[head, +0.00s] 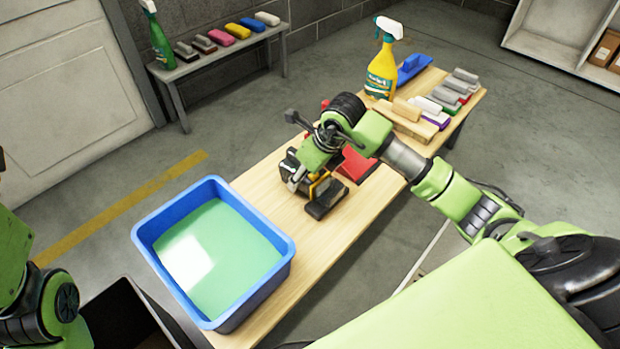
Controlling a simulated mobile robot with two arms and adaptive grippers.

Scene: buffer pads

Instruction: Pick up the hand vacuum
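My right arm reaches in from the right over the middle of the wooden table. Its gripper (304,184) points down near the blue tub. A dark object with a yellow-orange part (326,199) is right at the gripper, low over the table top. It may be the hand vacuum, but the gripper and wrist cover much of it. I cannot tell whether the fingers are closed on it. A flat red item (357,164) lies just behind, partly hidden by the arm. My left arm shows at the lower left, with its gripper out of view.
A blue tub (284,264) of green liquid stands at the table's near left end. A yellow spray bottle (382,72), a blue tool (412,67) and several brushes or blocks (449,100) fill the far end. A side bench (222,55) holds more pads.

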